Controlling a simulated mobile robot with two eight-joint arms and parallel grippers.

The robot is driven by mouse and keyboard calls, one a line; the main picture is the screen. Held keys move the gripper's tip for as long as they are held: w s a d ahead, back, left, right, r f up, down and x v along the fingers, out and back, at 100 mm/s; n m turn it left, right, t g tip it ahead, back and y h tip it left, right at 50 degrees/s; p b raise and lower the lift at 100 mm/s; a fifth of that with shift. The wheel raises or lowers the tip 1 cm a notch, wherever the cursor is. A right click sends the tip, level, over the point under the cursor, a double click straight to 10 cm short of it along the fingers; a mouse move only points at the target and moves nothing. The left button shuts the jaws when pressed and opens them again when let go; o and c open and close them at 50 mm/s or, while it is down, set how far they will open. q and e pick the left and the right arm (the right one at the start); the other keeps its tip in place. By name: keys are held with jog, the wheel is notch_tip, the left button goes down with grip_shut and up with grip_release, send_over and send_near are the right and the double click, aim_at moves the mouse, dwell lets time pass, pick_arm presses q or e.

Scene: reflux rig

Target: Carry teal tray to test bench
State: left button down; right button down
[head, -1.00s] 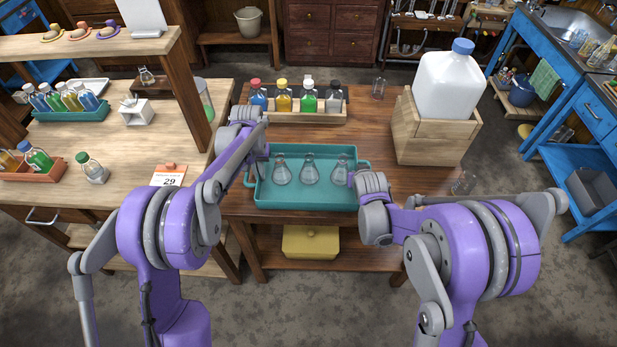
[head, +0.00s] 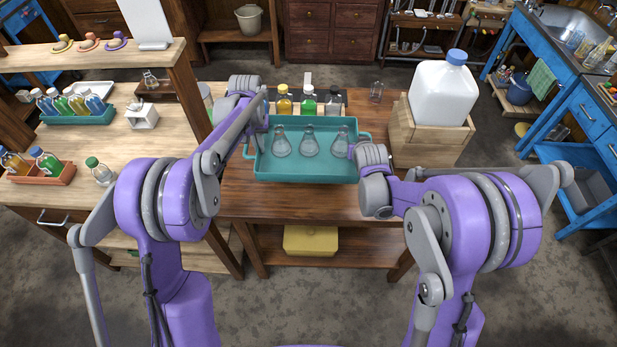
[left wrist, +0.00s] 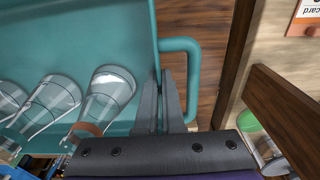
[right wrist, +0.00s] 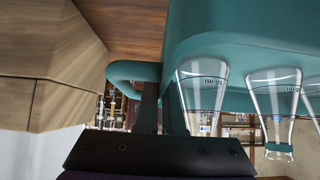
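The teal tray (head: 307,173) is raised over the brown wooden table, roughly level, with three clear flasks (head: 309,143) standing in it. My left gripper (head: 260,138) is shut on the tray's left end; in the left wrist view its fingers (left wrist: 165,95) are close together at the end wall, inside the handle loop (left wrist: 190,75). My right gripper (head: 354,150) is at the tray's right end; in the right wrist view its fingers (right wrist: 155,105) close at the wall beside the other handle (right wrist: 135,72). The tray's underside is hidden.
Behind the tray is a rack with several bottles (head: 308,101). A wooden crate (head: 430,143) with a white jug (head: 443,94) stands close on the right. A pale bench (head: 140,150) with bottle holders stands left. The brown table's front (head: 300,205) is clear.

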aim_at(258, 180)
pick_arm(q)
jog(key=shift+s+f, duration=0.1)
jog(key=shift+f, duration=0.05)
pick_arm(e)
jog(key=shift+s+f, duration=0.1)
jog(key=shift+f, duration=0.05)
pick_arm(q)
jog(key=shift+s, duration=0.2)
pick_arm(e)
jog(key=shift+s, duration=0.2)
pick_arm(q)
jog(key=shift+w, duration=0.1)
pick_arm(e)
jog(key=shift+w, duration=0.1)
